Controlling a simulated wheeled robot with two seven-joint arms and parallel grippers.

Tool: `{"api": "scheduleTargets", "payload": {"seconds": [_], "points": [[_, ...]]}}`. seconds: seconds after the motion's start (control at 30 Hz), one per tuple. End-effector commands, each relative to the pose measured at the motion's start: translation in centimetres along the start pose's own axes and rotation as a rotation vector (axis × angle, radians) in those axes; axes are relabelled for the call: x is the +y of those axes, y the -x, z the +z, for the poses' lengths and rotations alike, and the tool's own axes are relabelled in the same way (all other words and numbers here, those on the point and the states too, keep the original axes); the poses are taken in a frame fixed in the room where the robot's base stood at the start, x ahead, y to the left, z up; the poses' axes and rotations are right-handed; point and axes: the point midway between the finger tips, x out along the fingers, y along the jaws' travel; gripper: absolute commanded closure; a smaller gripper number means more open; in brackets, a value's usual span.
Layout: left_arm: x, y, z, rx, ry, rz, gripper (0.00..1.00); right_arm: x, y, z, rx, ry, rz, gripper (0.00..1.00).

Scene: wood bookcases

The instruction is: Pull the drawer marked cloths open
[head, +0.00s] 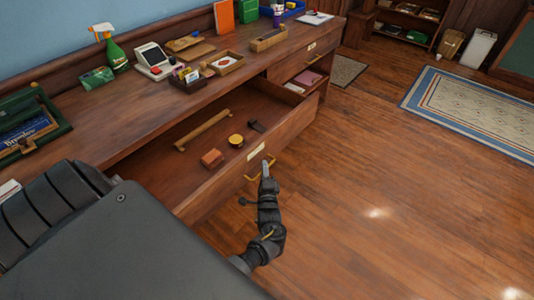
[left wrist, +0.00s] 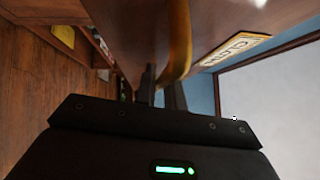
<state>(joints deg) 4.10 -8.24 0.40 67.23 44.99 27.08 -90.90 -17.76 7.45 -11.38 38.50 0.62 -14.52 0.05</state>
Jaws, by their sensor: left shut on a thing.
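The wide wooden drawer (head: 225,182) is pulled out from the counter, its inside in view. Its front carries a pale label (head: 256,151), which also shows in the left wrist view (left wrist: 236,48), partly legible as "CLOTH". Below the label is a brass handle (head: 252,177), large and close in the left wrist view (left wrist: 179,40). My left gripper (head: 266,172) is at the drawer front, shut on the handle; the fingers (left wrist: 160,88) stand on either side of the bar. My right gripper is out of view.
The drawer holds a wooden rod (head: 202,130), a brown block (head: 212,158), a yellow round item (head: 236,140) and a small dark item (head: 256,126). A second drawer (head: 304,82) beyond is also open. The floor (head: 400,210) at right is clear.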

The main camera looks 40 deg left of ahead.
Motion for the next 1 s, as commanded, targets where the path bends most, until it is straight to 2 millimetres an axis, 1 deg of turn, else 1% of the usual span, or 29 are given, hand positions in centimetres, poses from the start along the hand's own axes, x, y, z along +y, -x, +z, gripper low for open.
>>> {"api": "scheduleTargets", "payload": {"seconds": [0.37,0.4,0.57,0.87,1.0], "points": [[0.0,0.11,0.04,-0.003,0.0,0.0,1.0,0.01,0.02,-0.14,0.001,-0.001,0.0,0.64],[-0.01,0.11,0.04,-0.003,0.0,0.0,0.88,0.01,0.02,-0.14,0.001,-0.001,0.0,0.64],[-0.01,0.1,0.03,-0.003,0.0,0.0,0.68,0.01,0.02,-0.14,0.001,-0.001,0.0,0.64],[-0.03,0.13,0.01,-0.003,0.0,-0.001,0.68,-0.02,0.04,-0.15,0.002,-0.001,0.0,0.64],[-0.02,0.54,-0.2,-0.002,0.0,0.0,0.68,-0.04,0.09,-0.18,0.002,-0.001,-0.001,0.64]]}}
